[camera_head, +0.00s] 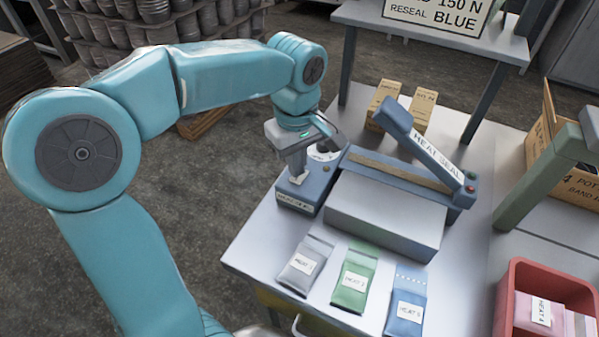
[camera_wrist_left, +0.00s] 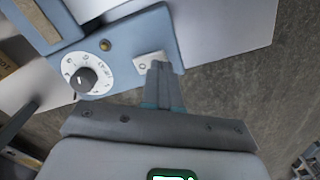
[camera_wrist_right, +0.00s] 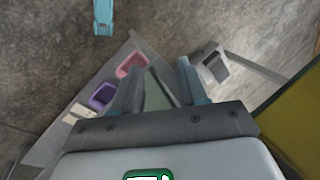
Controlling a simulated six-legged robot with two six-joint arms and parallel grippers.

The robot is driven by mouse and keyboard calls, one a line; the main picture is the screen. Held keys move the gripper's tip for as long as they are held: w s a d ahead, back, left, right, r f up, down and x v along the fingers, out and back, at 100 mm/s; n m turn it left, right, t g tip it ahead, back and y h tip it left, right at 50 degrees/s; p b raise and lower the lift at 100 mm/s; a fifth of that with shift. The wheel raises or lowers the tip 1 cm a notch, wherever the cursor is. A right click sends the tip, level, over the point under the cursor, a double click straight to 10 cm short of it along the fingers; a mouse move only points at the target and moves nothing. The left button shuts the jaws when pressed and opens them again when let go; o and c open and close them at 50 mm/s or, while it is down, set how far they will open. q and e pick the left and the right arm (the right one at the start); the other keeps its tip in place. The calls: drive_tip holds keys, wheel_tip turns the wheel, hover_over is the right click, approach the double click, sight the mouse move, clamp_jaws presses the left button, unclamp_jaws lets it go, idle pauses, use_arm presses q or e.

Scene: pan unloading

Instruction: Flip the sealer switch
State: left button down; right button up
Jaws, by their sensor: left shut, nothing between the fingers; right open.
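The blue heat sealer (camera_head: 318,196) stands on the pale table, its lever arm (camera_head: 422,140) raised at a slant. In the left wrist view its control box (camera_wrist_left: 118,42) carries a round white dial with a dark knob (camera_wrist_left: 88,80), a small brass button, and a white switch (camera_wrist_left: 148,62) marked with an O. My left gripper (camera_head: 294,176) points down over the control box. In its wrist view the closed fingertips (camera_wrist_left: 160,70) are at the switch's edge and partly cover it; contact cannot be told. My right gripper (camera_wrist_right: 160,85) is open and empty, away from the sealer.
Grey, green and blue pouches (camera_head: 349,280) lie in front of the sealer, and two small cardboard boxes (camera_head: 400,108) stand behind it. A red bin (camera_head: 508,285) with packets and a green frame (camera_head: 535,180) are at the right.

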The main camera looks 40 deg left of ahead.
use_arm(q)
drive_tip(key=shift+s+f+b, duration=0.1)
drive_tip(key=shift+f+b, duration=0.7)
drive_tip(key=shift+f, duration=0.2)
idle(0.9)
drive_tip(key=shift+r, duration=0.1)
drive_tip(key=shift+r+p, duration=0.45)
drive_tip(key=shift+p, duration=0.15)
wheel_tip(320, 180, up, 6)
drive_tip(key=p, duration=0.5)
drive_tip(key=shift+r, duration=0.1)
